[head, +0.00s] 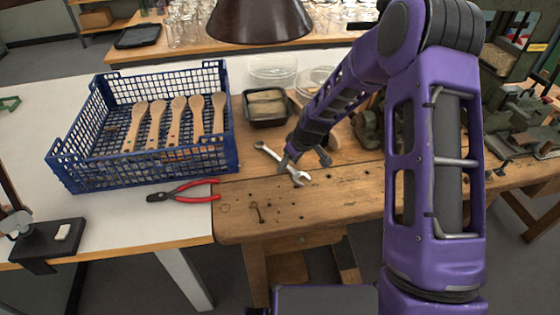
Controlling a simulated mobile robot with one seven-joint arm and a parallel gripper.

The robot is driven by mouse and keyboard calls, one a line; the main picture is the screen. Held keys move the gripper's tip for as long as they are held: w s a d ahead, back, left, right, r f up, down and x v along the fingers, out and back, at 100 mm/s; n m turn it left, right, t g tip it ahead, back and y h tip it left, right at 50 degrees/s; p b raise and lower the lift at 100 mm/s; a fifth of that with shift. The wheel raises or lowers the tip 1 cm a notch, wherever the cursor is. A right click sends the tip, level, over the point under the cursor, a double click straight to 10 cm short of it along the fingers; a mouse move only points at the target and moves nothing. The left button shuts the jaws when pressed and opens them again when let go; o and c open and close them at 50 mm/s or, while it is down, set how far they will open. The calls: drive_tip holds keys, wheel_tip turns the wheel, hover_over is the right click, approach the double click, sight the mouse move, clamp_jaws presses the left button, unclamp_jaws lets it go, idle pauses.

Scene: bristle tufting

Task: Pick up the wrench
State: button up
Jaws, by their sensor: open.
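A silver wrench (273,155) lies flat on the wooden workbench (250,190), slanting from upper left to lower right. My purple arm reaches down from the right. My gripper (303,160) is open, with its fingers low over the lower right half of the wrench. One finger shows at the left, over the wrench, and the other at the right. The gripper covers part of the wrench shaft. I cannot tell whether the fingers touch it.
A blue crate (156,172) with several wooden brushes stands at the left. Red-handled pliers (197,196) lie in front of it. A black tray (266,121) sits behind the wrench. Green machinery (520,120) stands at the right. The bench front is mostly clear.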

clamp_jaws()
idle(1.4)
